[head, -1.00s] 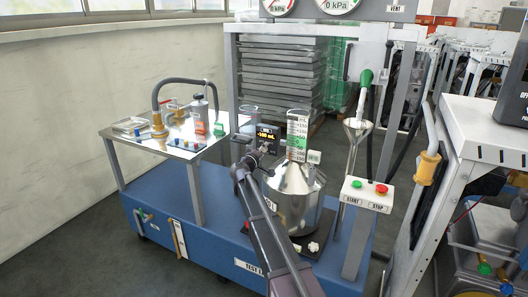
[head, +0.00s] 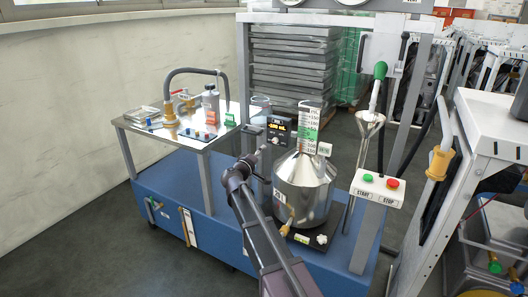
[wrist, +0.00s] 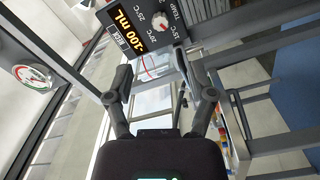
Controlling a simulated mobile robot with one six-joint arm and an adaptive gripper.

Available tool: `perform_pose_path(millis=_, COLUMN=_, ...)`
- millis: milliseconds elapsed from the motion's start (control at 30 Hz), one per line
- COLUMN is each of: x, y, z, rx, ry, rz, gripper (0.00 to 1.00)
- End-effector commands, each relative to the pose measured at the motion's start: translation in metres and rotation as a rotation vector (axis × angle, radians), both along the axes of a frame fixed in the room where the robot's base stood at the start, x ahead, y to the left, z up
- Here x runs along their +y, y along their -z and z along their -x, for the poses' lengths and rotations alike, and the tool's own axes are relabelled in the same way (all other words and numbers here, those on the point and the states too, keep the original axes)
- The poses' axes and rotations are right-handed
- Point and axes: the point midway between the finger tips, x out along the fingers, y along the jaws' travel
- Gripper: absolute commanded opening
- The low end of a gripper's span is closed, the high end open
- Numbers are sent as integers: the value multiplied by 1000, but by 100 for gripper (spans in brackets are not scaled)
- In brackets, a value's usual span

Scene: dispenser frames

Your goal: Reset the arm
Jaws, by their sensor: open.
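My gripper (head: 250,164) is open and empty, held up in front of the blue dispenser frame (head: 172,184). In the head view it is left of the shiny metal vessel (head: 304,190) and below the small dark display box (head: 279,131), apart from both. In the wrist view both fingers of my gripper (wrist: 162,86) are spread, with nothing between them. The display box (wrist: 133,35) shows there beyond the fingers, reading -100 mL beside a temperature knob (wrist: 159,24).
A START/STOP button box (head: 377,189) stands right of the vessel, below a metal funnel (head: 369,125). A side table (head: 193,146) with bottles and fittings is at the left. A white bench (head: 490,130) stands close at the right. The floor at the left is clear.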

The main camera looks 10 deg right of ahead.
Motion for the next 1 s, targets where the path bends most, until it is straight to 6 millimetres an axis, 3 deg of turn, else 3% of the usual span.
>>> perform_pose_path(millis=467, x=2, y=0, z=3, rx=0, ry=1, rz=-2, gripper=70)
perform_pose_path(millis=633, x=-10, y=7, z=13, rx=19, ry=28, rz=-35, gripper=70)
perform_pose_path(millis=767, x=-30, y=20, z=31, rx=55, ry=79, rz=-103, gripper=70)
perform_pose_path(millis=1000, x=-78, y=63, z=88, rx=187, ry=222, rz=-311, gripper=70)
